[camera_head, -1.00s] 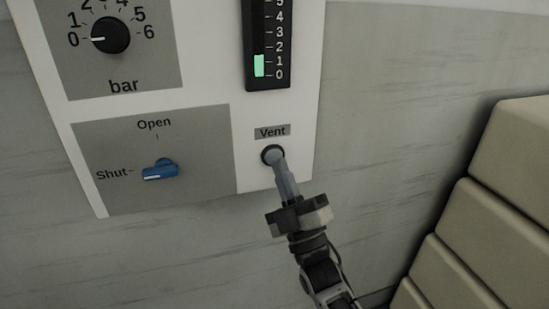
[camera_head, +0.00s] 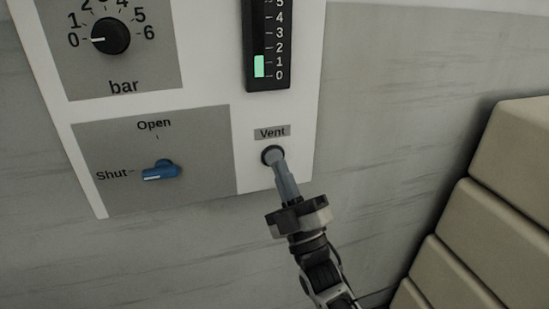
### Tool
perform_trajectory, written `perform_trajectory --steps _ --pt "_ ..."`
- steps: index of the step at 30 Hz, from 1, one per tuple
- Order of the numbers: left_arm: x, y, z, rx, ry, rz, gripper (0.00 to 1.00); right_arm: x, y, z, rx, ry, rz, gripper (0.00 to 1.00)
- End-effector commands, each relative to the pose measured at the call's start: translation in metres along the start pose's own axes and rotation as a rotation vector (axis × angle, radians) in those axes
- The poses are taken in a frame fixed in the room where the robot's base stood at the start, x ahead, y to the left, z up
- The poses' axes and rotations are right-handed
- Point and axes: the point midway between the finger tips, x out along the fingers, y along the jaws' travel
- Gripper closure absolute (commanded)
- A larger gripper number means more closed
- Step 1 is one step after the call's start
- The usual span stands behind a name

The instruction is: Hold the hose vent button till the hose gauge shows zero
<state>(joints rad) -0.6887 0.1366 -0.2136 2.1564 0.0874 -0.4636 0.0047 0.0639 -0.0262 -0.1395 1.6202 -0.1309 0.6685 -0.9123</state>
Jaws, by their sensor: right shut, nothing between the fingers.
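The vent button (camera_head: 267,154) is a dark round button under the "Vent" label on the white panel. My right gripper (camera_head: 275,156) is shut and empty, with its fingertips over the button and hiding most of it. They look to be touching it, but how far it is pressed in cannot be seen. The hose gauge (camera_head: 259,66) is a black upright scale above the button, with a green bar from 0 to a little above 1. Its top is cut off by the frame. My left gripper is not in view.
A dial marked "bar" (camera_head: 110,36) points to 0 at upper left. A blue lever (camera_head: 161,171) below it points to "Shut". Stacked beige blocks (camera_head: 470,240) stand at the right. The wall between panel and blocks is bare.

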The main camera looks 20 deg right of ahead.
Motion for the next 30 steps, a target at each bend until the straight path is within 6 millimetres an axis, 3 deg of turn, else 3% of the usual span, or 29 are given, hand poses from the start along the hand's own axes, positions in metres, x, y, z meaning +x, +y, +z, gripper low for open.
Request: perform_trajectory --steps 30 --pt "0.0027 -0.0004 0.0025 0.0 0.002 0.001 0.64 0.0061 -0.0044 0.0047 0.0 -0.001 0.0 1.0"
